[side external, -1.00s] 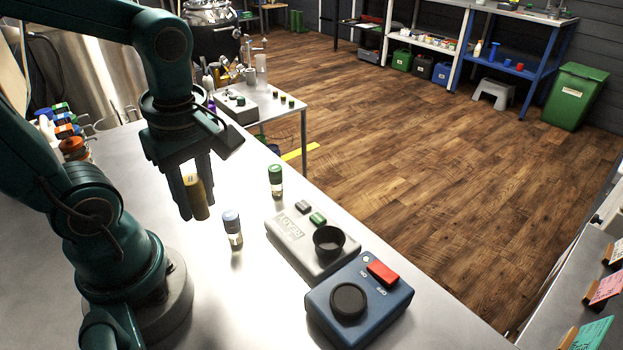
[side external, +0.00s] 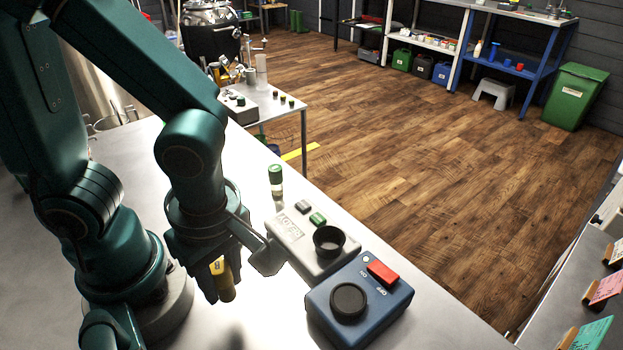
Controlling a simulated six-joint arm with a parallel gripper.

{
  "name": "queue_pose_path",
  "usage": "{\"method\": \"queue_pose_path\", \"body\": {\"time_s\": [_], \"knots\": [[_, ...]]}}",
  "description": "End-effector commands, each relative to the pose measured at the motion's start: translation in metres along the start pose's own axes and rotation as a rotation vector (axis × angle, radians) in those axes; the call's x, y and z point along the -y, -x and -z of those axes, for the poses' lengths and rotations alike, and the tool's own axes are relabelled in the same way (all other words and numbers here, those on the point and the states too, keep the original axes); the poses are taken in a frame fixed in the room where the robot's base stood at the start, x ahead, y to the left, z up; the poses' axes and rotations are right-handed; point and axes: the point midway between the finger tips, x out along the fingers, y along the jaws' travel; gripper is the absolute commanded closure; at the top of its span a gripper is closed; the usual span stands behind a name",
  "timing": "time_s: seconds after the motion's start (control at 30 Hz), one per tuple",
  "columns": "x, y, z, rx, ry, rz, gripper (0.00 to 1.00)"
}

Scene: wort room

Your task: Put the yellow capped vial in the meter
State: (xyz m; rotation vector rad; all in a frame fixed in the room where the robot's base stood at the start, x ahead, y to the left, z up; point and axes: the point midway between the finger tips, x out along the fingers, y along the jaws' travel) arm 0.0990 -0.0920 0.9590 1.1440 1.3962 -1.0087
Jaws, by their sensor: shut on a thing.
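My gripper (side external: 221,283) is shut on the yellow capped vial (side external: 224,282) and holds it to the left of the meter, at the front side of the bench. A shadow lies on the bench below it. The meter (side external: 289,233) is a light grey box with a dark round well (side external: 329,240), a dark grey button and a green button on top. The well looks empty. A green capped vial (side external: 276,180) stands upright on the bench behind the meter. The blue capped vial is hidden behind my arm.
A blue device (side external: 359,299) with a black round knob and a red switch stands right beside the meter. The metal bench (side external: 262,325) is clear in front. A side table (side external: 284,110) with small items stands behind.

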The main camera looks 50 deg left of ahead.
Motion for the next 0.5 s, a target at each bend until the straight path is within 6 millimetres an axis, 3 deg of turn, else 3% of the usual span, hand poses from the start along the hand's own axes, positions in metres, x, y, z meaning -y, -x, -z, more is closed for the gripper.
{"method": "queue_pose_path", "body": {"time_s": [0.3, 0.5], "knots": [[0.001, -0.03, -0.004, -0.007, -0.002, 0.004, 1.0], [0.0, -0.04, -0.006, -0.002, -0.001, 0.001, 1.0]]}}
